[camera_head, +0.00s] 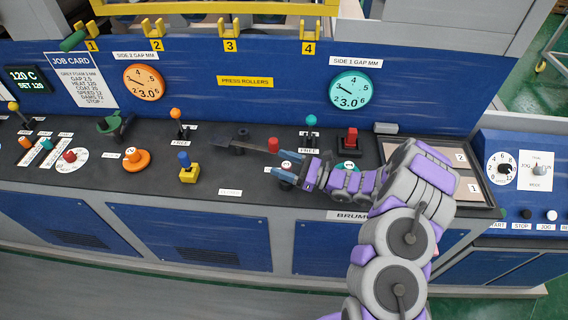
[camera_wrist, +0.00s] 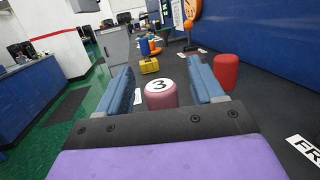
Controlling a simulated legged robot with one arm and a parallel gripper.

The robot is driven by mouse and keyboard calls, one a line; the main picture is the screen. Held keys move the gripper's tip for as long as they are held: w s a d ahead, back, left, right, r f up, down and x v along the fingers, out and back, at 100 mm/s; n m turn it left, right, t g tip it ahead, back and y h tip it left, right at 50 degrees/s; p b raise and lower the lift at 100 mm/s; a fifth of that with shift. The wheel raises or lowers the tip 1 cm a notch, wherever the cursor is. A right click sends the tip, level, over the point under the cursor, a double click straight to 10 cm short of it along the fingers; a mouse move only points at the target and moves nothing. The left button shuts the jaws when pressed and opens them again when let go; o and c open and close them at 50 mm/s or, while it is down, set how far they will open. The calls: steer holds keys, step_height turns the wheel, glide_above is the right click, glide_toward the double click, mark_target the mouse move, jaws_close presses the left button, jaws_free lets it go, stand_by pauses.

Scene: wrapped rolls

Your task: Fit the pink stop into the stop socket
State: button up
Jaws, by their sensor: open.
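The pink stop (camera_wrist: 161,98) is a short upright cylinder with a white disc marked 3 on top, standing on the dark worktop. In the wrist view it sits between the two blue fingers of my gripper (camera_wrist: 164,84), which is open around it, with a gap visible on the right side. Contact with the fingers is not clear. In the head view my gripper (camera_head: 289,178) is low over the front of the worktop, and the pink stop (camera_head: 286,165) is mostly hidden by it. I cannot pick out the stop socket for certain in either view.
A red cylinder (camera_head: 273,145) stands just behind my gripper, also seen in the wrist view (camera_wrist: 226,72). A lever with a teal ball (camera_head: 311,121) and a red block (camera_head: 351,137) stand behind; a two-part tray (camera_head: 397,145) lies right.

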steer(key=p+v, duration=0.1)
steer(key=v, duration=1.1)
steer(key=shift+w+p, duration=0.1)
steer(key=shift+p, duration=0.25)
steer(key=s+a+r+n+g+h, duration=0.3)
steer(key=s+a+r+n+g, duration=0.3)
steer(key=s+r, duration=0.25)
steer(key=s+a+r+n+g+h, duration=0.35)
steer(key=s+r+n+g, duration=0.25)
steer(key=s+r+n, duration=0.3)
steer(key=s+d+n+t+h, duration=0.2)
steer(key=s+d+h, duration=0.4)
steer(key=s, duration=0.3)
steer(key=s+d+r+n+t+h, duration=0.1)
steer(key=s+d+n+t+h, duration=0.2)
steer(key=s+d+h, duration=0.3)
steer(key=s+d, duration=0.3)
steer(key=s, duration=0.1)
steer(key=shift+s+r+n+h, duration=0.3)
steer(key=shift+r+n+h, duration=0.05)
steer(key=shift+n, duration=0.05)
